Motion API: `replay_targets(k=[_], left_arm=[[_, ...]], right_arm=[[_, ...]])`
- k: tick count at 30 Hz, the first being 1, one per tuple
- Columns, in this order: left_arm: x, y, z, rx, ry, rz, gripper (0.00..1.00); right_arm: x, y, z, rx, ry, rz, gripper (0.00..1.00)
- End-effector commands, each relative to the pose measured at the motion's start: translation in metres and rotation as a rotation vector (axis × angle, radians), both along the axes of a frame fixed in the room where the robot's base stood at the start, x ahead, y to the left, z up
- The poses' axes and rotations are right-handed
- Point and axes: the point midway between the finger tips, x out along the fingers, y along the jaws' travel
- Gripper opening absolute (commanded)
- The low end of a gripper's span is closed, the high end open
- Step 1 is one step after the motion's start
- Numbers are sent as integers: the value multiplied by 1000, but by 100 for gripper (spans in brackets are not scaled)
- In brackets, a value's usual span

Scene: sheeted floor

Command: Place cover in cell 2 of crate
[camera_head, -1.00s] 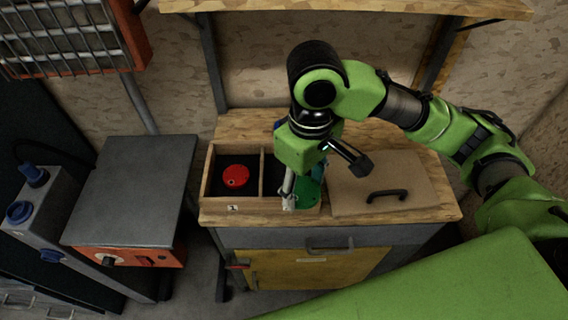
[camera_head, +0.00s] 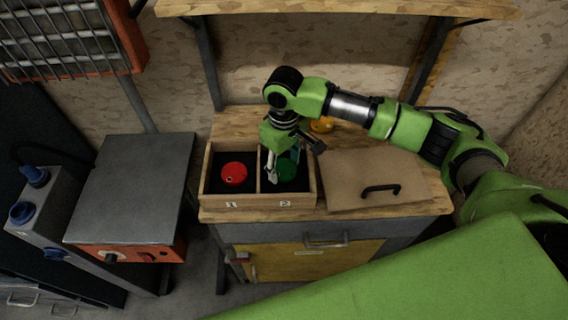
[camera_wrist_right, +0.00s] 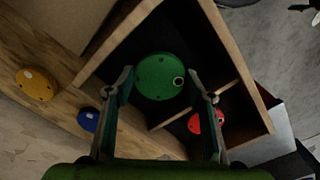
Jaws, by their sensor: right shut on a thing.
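The wooden crate (camera_head: 258,205) has two dark cells, marked 1 at left and 2 at right in the head view. A red round cover (camera_head: 233,174) lies in cell 1. My right gripper (camera_head: 281,168) points down at cell 2, shut on a green round cover (camera_head: 288,171). In the right wrist view the green cover (camera_wrist_right: 159,77) sits between the two fingertips, within the walls of cell 2. I cannot tell whether it touches the cell floor. The fingers partly hide it in the head view. My left gripper is not in view.
A brown board with a black handle (camera_head: 381,190) lies right of the crate on the wooden top. A yellow round cover (camera_head: 322,124) lies behind; a blue one (camera_wrist_right: 88,119) shows in the right wrist view. A grey-topped unit (camera_head: 134,185) stands left.

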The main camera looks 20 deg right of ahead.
Motion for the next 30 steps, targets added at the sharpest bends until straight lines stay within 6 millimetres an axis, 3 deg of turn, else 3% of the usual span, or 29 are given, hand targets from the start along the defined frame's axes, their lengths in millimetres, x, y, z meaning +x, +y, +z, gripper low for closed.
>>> replay_targets(k=[14, 15, 16, 26, 30], left_arm=[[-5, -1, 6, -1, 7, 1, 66], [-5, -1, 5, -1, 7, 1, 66], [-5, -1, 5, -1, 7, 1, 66], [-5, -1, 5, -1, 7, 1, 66], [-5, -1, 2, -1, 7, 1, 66]], right_arm=[[1, 1, -12, 2, -4, 0, 17], [1, 0, -12, 1, -3, 0, 59], [1, 0, -12, 1, -3, 0, 66], [1, 0, -12, 1, -4, -1, 66], [2, 0, -2, 2, -6, -1, 66]])
